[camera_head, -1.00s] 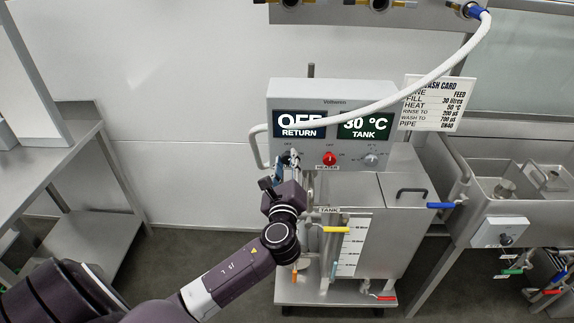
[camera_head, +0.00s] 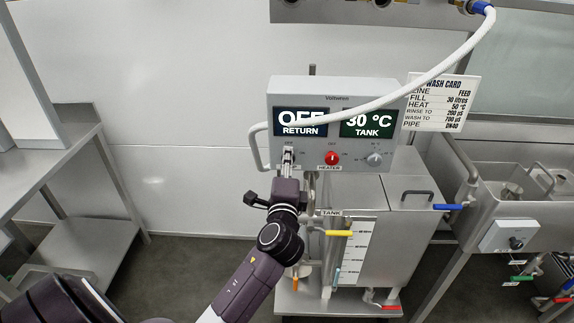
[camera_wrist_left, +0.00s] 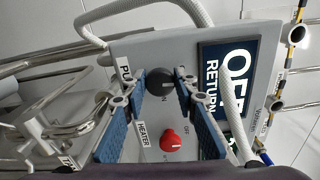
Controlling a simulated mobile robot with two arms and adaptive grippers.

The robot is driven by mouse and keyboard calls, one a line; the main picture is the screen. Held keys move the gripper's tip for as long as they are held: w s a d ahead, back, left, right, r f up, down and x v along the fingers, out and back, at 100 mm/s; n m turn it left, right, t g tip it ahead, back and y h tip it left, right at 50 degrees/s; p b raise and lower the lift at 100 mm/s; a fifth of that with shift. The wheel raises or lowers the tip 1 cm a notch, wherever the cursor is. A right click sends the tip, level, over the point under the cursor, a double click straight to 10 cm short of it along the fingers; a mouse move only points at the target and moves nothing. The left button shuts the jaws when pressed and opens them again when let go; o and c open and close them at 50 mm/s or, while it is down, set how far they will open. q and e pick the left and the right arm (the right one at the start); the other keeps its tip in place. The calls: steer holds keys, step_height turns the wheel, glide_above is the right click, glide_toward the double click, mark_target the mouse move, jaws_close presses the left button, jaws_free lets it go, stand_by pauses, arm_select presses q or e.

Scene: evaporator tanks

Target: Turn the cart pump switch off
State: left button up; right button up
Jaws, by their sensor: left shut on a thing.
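The cart's grey control box (camera_head: 330,92) faces me in the head view, its displays reading "OFF RETURN" and "30 °C TANK". The pump switch is a round dark knob (camera_wrist_left: 160,82) near the "PUMP" label in the left wrist view. In the head view my gripper mostly hides it. My left gripper (camera_head: 288,156) reaches up to the lower left of the box. In the left wrist view its blue-padded fingers (camera_wrist_left: 161,76) stand on either side of the knob, shut on it. My right gripper is in neither view.
The red heater knob (camera_head: 332,157) sits just right of the gripper, with a grey knob (camera_head: 375,159) farther right. A white hose (camera_head: 420,82) crosses the box front. The steel tank (camera_head: 395,235) stands below. A steel table (camera_head: 60,160) is at left.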

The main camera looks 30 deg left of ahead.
arm_select(q)
steer(key=shift+n, duration=0.7)
steer(key=o, duration=1.1)
steer(key=v, duration=1.2)
steer(key=shift+s, duration=0.1)
steer(key=shift+f, duration=0.1)
